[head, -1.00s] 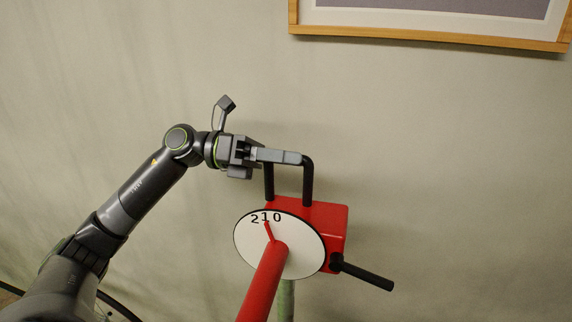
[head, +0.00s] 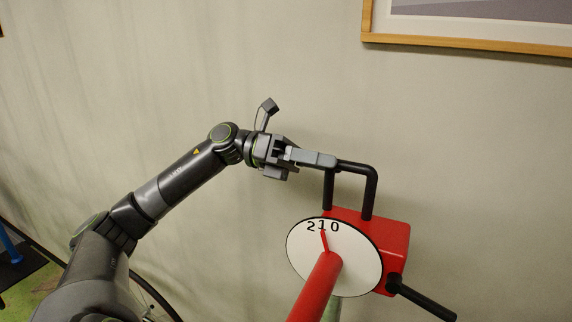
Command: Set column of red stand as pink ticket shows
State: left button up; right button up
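The red stand's box (head: 392,232) is at the lower right of the head view, with a red tube (head: 316,288) coming toward me. A white dial (head: 362,262) marked 2, 1, 0 sits around the tube, and its red pointer (head: 324,241) is at about the 1. A black U-shaped handle (head: 371,195) rises from the box. My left gripper (head: 333,161) has its fingertips at the handle's upper left corner. Whether the fingers are open or shut on it is not clear. My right gripper and the pink ticket are not in view.
A black lever (head: 425,299) sticks out from the box's right side. A wood-framed picture (head: 470,46) hangs on the wall above. Part of a wheel (head: 150,293) shows at the lower left, and a blue post (head: 9,245) at the left edge. The wall between is clear.

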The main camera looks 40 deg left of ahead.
pick_arm(q)
jog(key=b+v, duration=0.4)
jog(key=v, duration=0.3)
jog(key=shift+a, duration=0.25)
jog(key=shift+s, duration=0.1)
dwell(0.4)
